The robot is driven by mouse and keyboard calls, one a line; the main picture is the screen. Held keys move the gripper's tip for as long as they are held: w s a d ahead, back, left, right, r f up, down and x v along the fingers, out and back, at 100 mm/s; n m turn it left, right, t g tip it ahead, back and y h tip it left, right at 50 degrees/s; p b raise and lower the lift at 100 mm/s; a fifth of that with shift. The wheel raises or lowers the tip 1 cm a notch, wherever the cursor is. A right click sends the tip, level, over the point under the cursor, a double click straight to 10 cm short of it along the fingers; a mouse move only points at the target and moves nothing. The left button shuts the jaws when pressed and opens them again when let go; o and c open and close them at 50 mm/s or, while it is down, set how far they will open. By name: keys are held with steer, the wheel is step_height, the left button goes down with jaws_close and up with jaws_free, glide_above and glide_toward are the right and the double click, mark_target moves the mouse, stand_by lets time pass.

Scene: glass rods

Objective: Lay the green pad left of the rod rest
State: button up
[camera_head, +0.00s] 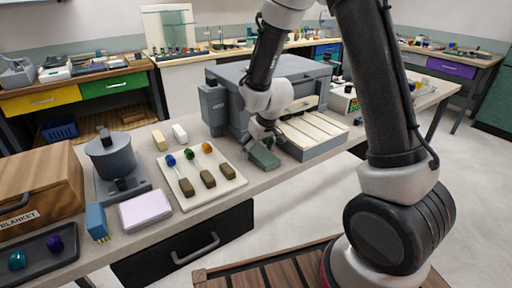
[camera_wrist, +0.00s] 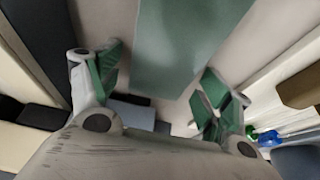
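The green pad (camera_head: 263,155) is a flat dull-green block at the bench's front edge, between the grey kiln-like box and the white tray. In the wrist view the pad (camera_wrist: 185,45) lies between and beyond my fingers. My gripper (camera_head: 261,135) is just above the pad, pointing down; in the wrist view its two green-faced fingers (camera_wrist: 160,80) are spread apart, with gaps visible beside the pad. Whether they touch it is unclear.
A white tray (camera_head: 226,187) with brown-handled rods with blue, green and orange ends is left of my gripper. Free bench is narrow.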

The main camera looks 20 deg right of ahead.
mark_target(263, 154)
steer(key=v, duration=1.2)
steer(key=s+d+r+m, duration=0.1)
steer(key=s+d+r, duration=0.3)
steer(key=s, duration=0.4)
steer(key=s+d+r+m+h, duration=0.1)
steer(key=s+d+r, duration=0.3)
steer(key=s, duration=0.4)
steer(key=s+d+r+m, duration=0.1)
steer(key=s+d+r, duration=0.3)
steer(key=s+d, duration=0.2)
steer(key=s, duration=0.2)
steer(key=shift+s+r+m, duration=0.3)
steer(key=shift+s+r, duration=0.05)
steer(key=shift+s, duration=0.05)
